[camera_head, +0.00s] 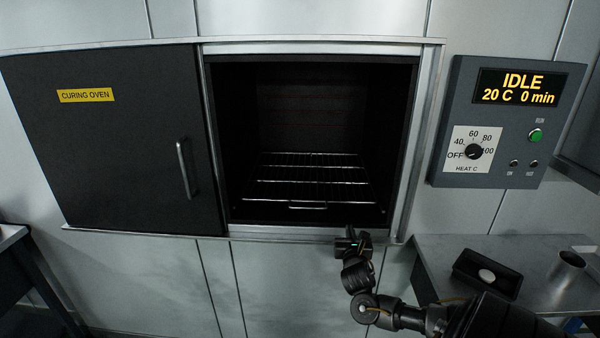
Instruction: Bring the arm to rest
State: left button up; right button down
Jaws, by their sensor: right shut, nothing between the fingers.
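My right arm (405,317) comes in from the lower right. Its gripper (352,233) is at the front lower edge of the oven opening, right of its middle, and looks shut and empty. Whether it touches the sill cannot be told. My left gripper is not in view. The curing oven's dark door (120,150) is slid to the left, leaving the opening clear. A wire rack (308,182) inside the oven looks empty.
A control panel (502,122) on the right wall reads IDLE, 20 C, 0 min. Below it, a metal side table (455,255) holds a dark tray (487,272) with a pale round piece and a metal cup (567,268). Another table edge (12,238) shows at far left.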

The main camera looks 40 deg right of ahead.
notch_tip(320, 180, down, 19)
jog(key=s+a+m+g+y, duration=0.15)
jog(key=m+y, duration=0.25)
jog(key=m, duration=0.8)
jog(key=s+a+f+m+g+y, duration=0.1)
jog(key=s+a+f+m, duration=0.15)
jog(key=f, duration=0.35)
jog(key=s+a+f+m+g+y+b, duration=0.1)
jog(key=s+a+f+m, duration=0.1)
jog(key=s+f, duration=0.25)
jog(key=s+a+f+m+g+y, duration=0.1)
jog(key=s+a+f+m, duration=0.1)
jog(key=f, duration=0.5)
jog(key=s+a+f+m+g+y+b, duration=0.1)
jog(key=s+a+f+m+g+y, duration=0.35)
jog(key=s+a+f, duration=1.2)
jog(key=s+a+f+m+g+y+b, duration=0.1)
jog(key=s+a+f+g, duration=0.1)
jog(key=s+a, duration=1)
jog(key=s+f, duration=0.1)
jog(key=s, duration=0.3)
jog(key=shift+a+f+g, duration=0.25)
jog(key=shift+f+g, duration=0.05)
jog(key=shift+f, duration=0.1)
